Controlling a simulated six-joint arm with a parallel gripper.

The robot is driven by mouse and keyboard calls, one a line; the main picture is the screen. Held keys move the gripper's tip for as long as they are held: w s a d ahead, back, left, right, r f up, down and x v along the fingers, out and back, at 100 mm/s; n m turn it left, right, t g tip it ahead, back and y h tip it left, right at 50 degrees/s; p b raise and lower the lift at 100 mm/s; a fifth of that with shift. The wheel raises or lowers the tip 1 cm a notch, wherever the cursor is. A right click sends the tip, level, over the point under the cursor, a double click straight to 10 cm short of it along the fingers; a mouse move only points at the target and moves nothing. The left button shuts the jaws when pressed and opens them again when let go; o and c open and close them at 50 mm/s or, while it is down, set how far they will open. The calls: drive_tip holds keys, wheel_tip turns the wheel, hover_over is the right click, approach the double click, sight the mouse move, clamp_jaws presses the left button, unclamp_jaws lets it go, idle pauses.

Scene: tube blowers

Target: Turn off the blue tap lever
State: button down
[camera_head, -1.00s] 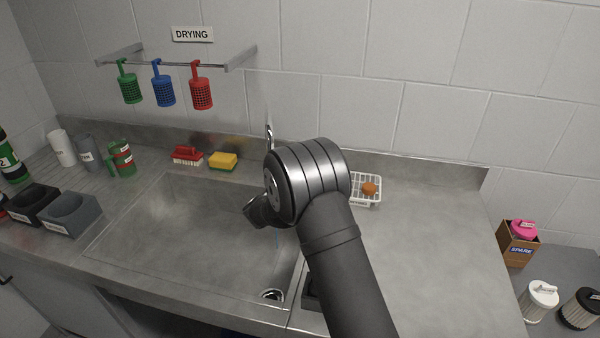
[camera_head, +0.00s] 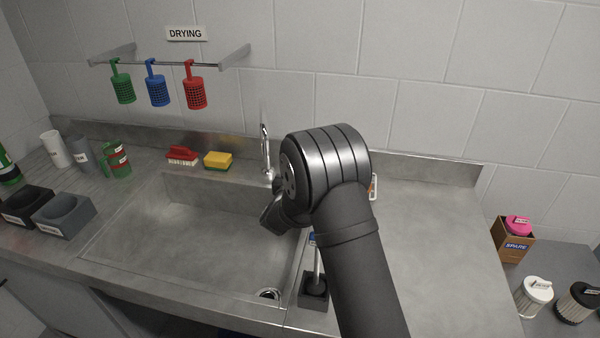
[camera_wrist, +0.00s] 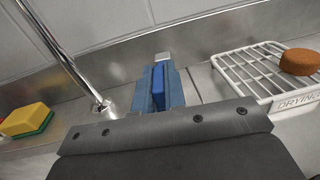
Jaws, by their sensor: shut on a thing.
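The blue tap lever (camera_wrist: 158,84) shows in the wrist view, upright in front of the back wall, between the two bluish fingers of my gripper (camera_wrist: 161,90). My gripper is shut on it. The chrome tap spout (camera_wrist: 62,50) rises to the left of the lever and leans in this view. In the head view the tap (camera_head: 265,150) stands at the back edge of the sink. My arm hides the lever and my fingertips there.
The sink basin (camera_head: 190,235) lies left of my arm. A yellow-green sponge (camera_head: 217,160) and red brush (camera_head: 182,155) sit behind it. A white wire drying rack (camera_wrist: 258,82) holds an orange-brown thing (camera_wrist: 300,62) right of the lever. A brush holder (camera_head: 313,292) stands near the front.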

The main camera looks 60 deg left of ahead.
drive_tip(key=c, duration=1.5)
unclamp_jaws()
drive_tip(key=shift+s, duration=0.1)
drive_tip(key=v, duration=1.7)
drive_tip(key=shift+s+d, duration=0.1)
drive_tip(key=shift+s, duration=0.05)
